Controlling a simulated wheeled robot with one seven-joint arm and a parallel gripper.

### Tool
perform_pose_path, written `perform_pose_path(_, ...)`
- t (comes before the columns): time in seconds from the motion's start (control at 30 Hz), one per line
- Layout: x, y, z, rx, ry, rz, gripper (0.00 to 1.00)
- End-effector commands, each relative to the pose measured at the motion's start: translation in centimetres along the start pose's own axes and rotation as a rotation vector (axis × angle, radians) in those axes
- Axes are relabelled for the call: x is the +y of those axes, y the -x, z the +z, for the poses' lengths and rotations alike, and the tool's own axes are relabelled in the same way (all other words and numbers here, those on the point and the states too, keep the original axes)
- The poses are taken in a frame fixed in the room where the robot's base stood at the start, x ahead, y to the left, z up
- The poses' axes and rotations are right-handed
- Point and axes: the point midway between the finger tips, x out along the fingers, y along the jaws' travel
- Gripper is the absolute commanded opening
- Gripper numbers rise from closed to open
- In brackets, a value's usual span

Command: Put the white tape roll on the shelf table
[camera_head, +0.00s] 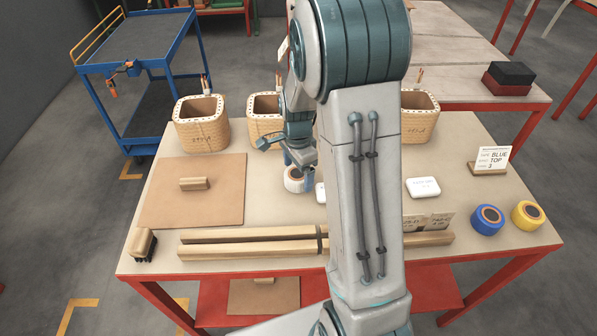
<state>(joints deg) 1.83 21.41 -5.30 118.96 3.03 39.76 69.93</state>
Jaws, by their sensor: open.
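The white tape roll (294,180) lies on the tan top of the red-legged table (460,140), near its middle. My gripper (299,168) is right above and against the roll, with its fingers down at it. The gap between the fingertips is too small to make out here, but the jaws look open. My arm hides part of the table to the right of the roll. A lower red shelf (427,290) shows under the table top.
A brown board (165,205) lies left, wooden bars (240,248) in front. Blue (487,220) and yellow (528,215) tape rolls, a white box (423,187) and a sign (492,158) are right. A blue cart (140,40) stands back left.

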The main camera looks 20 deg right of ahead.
Motion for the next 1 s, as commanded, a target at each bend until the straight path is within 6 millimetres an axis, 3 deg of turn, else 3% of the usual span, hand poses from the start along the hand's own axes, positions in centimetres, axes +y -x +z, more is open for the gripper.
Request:
perform_pose_path(0.4,0.0,8.8,0.0,0.001,0.0,-0.004,0.86)
perform_pose_path(0.67,0.3,11.2,0.2,0.001,0.02,-0.006,0.86)
perform_pose_path(0.83,2.8,13.1,1.7,0.006,0.213,-0.045,0.86)
perform_pose_path(1.0,7.5,15.1,4.2,0.04,0.57,-0.105,0.86)
